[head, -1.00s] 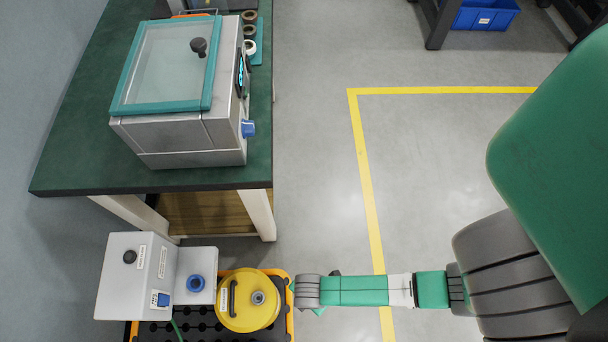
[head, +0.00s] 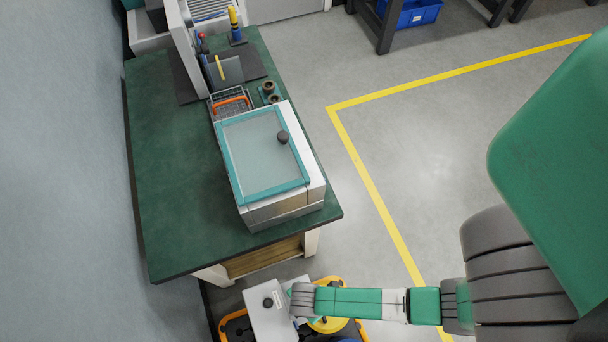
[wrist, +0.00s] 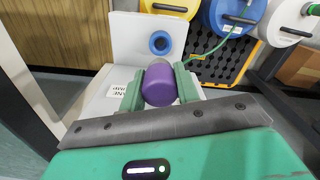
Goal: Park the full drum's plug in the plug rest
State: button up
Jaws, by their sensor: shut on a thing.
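In the wrist view my gripper (wrist: 159,92) is shut on a purple plug (wrist: 158,86) with a greyish far end. The plug is held just in front of a white unit (wrist: 127,38) with a blue-ringed round opening (wrist: 159,43). A gap between the plug and that opening cannot be judged. I cannot tell whether this opening is the plug rest. A yellow drum (wrist: 170,8), a blue drum (wrist: 232,16) and a white drum (wrist: 288,20) stand beyond. In the head view the yellow drum (head: 328,325) is mostly hidden by my arm.
A green hose (wrist: 222,42) runs near the drums. The green bench (head: 170,180) carries a teal-framed chamber (head: 265,155). The floor to the right is open.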

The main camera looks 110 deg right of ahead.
jog(key=shift+s+f, duration=0.2)
jog(key=shift+s, duration=0.05)
notch_tip(320, 180, down, 5)
jog(key=b, duration=0.6)
jog(key=shift+f, duration=0.15)
jog(key=shift+w+p, duration=0.1)
jog(key=shift+p, duration=0.45)
jog(key=shift+f+b, duration=0.95)
jog(key=shift+f, duration=0.5)
dwell(0.7)
jog(key=o, duration=1.1)
jog(key=shift+r, duration=0.15)
